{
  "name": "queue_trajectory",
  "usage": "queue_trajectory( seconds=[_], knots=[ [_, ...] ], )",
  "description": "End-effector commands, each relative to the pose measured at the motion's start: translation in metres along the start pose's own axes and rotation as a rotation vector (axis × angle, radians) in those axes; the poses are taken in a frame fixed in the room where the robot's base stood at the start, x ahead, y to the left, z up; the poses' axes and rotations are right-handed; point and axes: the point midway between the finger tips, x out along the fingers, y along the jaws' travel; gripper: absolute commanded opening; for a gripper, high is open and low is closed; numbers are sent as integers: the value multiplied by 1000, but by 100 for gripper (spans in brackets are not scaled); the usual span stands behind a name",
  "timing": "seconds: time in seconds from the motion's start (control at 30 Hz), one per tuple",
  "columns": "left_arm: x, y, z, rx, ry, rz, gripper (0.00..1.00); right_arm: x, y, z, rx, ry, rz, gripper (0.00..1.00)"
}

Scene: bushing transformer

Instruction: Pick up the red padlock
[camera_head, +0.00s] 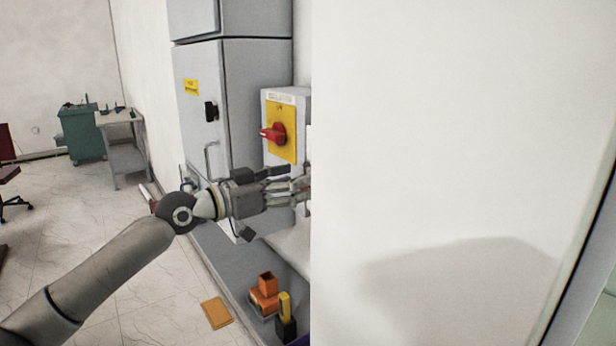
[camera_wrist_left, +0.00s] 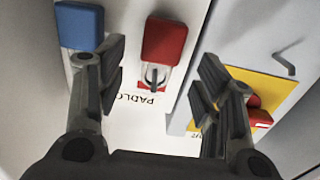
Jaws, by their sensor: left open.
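The red padlock (camera_wrist_left: 164,41) hangs on a white panel in the left wrist view, above the upside-down lettering "PADLO". Its metal shackle shows just below the red body. My left gripper (camera_wrist_left: 160,85) is open, with one finger on each side of the padlock's column in the picture and nothing between them. In the head view my left gripper (camera_head: 303,185) reaches right, partly behind the edge of a large white surface, and the padlock is hidden there. My right gripper is not in view.
A blue padlock (camera_wrist_left: 79,26) hangs beside the red one. A grey box with a yellow plate (camera_head: 283,152) and red rotary switch (camera_head: 273,134) is close to the left gripper. A large white surface (camera_head: 450,130) fills the right side. Orange blocks (camera_head: 265,292) sit below.

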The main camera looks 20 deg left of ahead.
Motion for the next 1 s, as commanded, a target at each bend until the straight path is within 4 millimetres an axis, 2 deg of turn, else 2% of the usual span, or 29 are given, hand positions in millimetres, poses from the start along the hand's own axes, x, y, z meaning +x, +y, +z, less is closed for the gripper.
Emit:
queue_trajectory(
  seconds=[0.03,0.2,0.33,0.57,1.0],
  knots=[
    [7,1,-8,-3,2,2,61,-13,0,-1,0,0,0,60],
    [27,1,-7,-3,2,0,61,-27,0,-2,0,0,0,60],
    [36,0,-4,0,1,-1,61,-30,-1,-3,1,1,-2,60],
    [37,0,-2,0,1,-1,61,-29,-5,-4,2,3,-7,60],
    [37,0,-2,0,2,-1,9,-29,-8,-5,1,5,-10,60]
  ],
)
